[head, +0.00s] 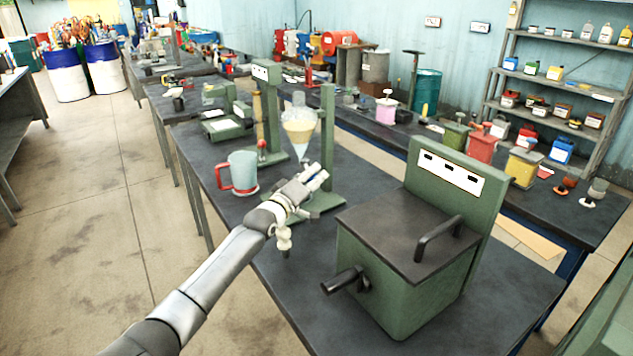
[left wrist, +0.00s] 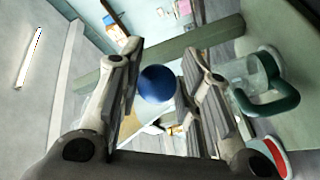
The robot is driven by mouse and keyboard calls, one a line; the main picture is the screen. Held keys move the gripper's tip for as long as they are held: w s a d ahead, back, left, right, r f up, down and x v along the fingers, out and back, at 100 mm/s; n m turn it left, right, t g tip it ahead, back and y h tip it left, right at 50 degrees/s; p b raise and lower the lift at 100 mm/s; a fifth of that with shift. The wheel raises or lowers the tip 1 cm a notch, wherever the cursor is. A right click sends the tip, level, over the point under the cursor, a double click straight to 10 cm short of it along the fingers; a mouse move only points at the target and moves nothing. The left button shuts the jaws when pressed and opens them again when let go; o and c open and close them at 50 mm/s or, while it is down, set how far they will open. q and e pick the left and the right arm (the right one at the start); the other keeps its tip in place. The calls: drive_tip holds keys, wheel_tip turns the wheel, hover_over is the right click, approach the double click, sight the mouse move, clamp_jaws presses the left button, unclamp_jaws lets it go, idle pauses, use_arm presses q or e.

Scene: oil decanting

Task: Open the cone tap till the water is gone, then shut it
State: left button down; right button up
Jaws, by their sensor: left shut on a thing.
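The clear cone (head: 300,130) hangs on the green stand (head: 327,130). It holds a yellow layer above a pale, bluish layer that narrows to the tip. My left gripper (head: 318,177) is just below the cone and hides the tap area in the head view. In the left wrist view, a blue ball-shaped knob (left wrist: 157,84) sits between its fingers, apparently the tap's handle. How far the tap is turned cannot be told.
A large green box machine (head: 395,280) with a dark lid and handles stands to the right on the dark bench (head: 300,275). A second green post (head: 268,110) with a red knob (head: 262,144) stands behind the mug. Some bench is bare in front of the machine.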

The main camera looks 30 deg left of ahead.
use_arm(q)
drive_tip(key=shift+s+a+r+b, duration=0.15)
drive_tip(key=shift+s+a+b, duration=0.2)
drive_tip(key=shift+a, duration=0.4)
drive_tip(key=shift+s+a+r+b, duration=0.2)
drive_tip(key=shift+s+a, duration=0.1)
drive_tip(key=shift+a, duration=0.5)
drive_tip(key=shift+s+a+r+b, duration=0.15)
drive_tip(key=shift+s+a+b, duration=0.2)
drive_tip(key=shift+a, duration=0.4)
drive_tip(key=c, duration=1.4)
unclamp_jaws()
drive_tip(key=shift+a, duration=0.1)
drive_tip(key=o, duration=0.3)
drive_tip(key=shift+a+f, duration=0.1)
drive_tip(key=shift+f, duration=0.15)
drive_tip(key=shift+d, duration=0.2)
